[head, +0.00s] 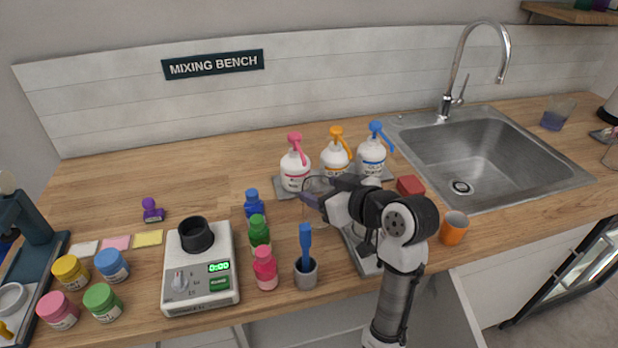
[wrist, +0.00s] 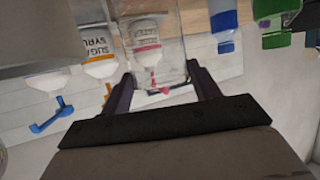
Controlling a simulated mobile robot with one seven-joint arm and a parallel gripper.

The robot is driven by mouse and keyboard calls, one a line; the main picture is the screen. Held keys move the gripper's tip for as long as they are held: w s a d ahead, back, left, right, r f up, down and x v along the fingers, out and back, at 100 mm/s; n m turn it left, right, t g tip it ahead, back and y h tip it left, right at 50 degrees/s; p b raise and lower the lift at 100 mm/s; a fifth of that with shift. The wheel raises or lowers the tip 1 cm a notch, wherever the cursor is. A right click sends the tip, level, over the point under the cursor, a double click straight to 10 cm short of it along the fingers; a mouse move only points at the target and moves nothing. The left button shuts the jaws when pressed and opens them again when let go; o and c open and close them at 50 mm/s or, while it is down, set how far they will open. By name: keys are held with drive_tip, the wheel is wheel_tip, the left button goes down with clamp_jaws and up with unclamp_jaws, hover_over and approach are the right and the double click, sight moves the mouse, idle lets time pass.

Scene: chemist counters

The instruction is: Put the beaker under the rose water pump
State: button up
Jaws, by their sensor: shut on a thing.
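The clear glass beaker (head: 318,184) is held by my gripper (head: 314,197) just in front of the pump bottles. In the wrist view the beaker (wrist: 163,45) sits between the two dark fingers of my gripper (wrist: 163,88). Three white pump bottles stand in a row: one with a pink pump (head: 295,168), one with an orange pump (head: 336,155) and one with a blue pump (head: 371,152). The pink-pump bottle (wrist: 148,27) shows through the glass in the wrist view. Its label is too small to read; the orange-pump one reads "sugar syrup". The beaker's base is hard to see.
A grey tray (head: 286,183) lies under the bottles. Blue (head: 255,206), green (head: 259,231) and pink (head: 265,270) small bottles stand left of my gripper. A grey cup (head: 306,276) with a blue tool is in front. A scale (head: 199,285) is at left, a sink (head: 470,165) at right.

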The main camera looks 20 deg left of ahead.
sight(310, 182)
drive_tip(key=w+a, duration=0.1)
drive_tip(key=w+a+p, duration=0.1)
drive_tip(key=a, duration=0.1)
drive_tip(key=w+a+p, duration=0.1)
drive_tip(key=shift+a+f, duration=0.25)
drive_tip(key=shift+f, duration=0.35)
drive_tip(key=shift+f, duration=0.15)
drive_tip(key=o, duration=1.4)
